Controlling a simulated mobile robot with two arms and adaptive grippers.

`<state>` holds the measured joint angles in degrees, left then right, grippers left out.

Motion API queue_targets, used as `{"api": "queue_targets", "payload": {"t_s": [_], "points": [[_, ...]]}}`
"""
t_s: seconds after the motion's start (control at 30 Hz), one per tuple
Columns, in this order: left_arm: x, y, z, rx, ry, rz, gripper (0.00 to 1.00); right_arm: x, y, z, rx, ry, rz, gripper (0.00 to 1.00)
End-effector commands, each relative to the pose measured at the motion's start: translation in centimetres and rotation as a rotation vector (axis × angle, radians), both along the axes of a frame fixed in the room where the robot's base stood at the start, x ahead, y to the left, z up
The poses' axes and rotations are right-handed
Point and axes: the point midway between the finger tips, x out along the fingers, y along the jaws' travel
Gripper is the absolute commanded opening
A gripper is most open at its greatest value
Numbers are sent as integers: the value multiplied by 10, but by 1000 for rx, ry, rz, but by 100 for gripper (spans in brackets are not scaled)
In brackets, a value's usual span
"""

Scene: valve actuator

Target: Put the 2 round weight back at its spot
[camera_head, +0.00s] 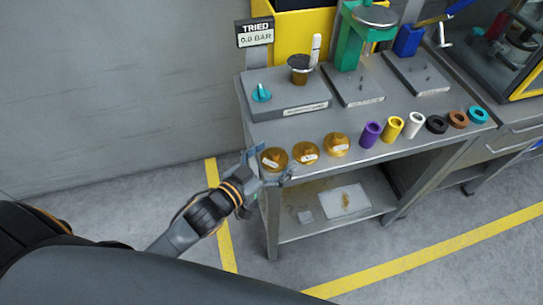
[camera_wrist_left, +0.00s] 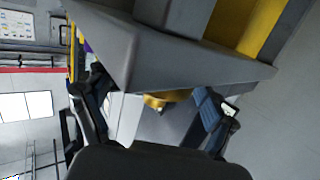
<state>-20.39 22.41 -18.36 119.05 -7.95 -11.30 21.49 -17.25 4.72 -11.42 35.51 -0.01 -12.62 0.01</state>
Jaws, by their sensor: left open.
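Three round brass weights lie in a row along the front left of the workbench top: a left one (camera_head: 274,159), a middle one (camera_head: 305,152) and a right one (camera_head: 336,144). Their labels are too small to read, so I cannot tell which is the 2. My left gripper (camera_head: 270,172) is open at the bench's front left corner, close to the left weight. In the left wrist view, a brass weight (camera_wrist_left: 166,98) shows beyond and between the spread fingers of the left gripper (camera_wrist_left: 155,108); it is not gripped. My right gripper is not in view.
A grey tester with a teal knob (camera_head: 261,93) and a dark round pan (camera_head: 300,66) stands behind the weights. Coloured sleeves (camera_head: 392,128) and rings (camera_head: 457,118) line the front right. A green press (camera_head: 350,40) stands behind. The lower shelf (camera_head: 300,232) holds a pale sheet.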

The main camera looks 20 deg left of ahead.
Motion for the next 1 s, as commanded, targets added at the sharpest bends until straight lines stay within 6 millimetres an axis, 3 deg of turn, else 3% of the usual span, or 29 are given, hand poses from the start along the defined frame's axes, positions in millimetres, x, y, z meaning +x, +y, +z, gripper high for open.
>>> {"api": "queue_targets", "payload": {"t_s": [0.17, 0.7, 1.0], "points": [[-9, 3, 3, -1, 1, 0, 84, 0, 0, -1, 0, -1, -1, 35], [-93, 38, 16, 0, 3, 1, 84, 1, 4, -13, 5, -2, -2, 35], [-110, 44, 21, -1, -1, -1, 84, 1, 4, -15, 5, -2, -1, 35]]}}
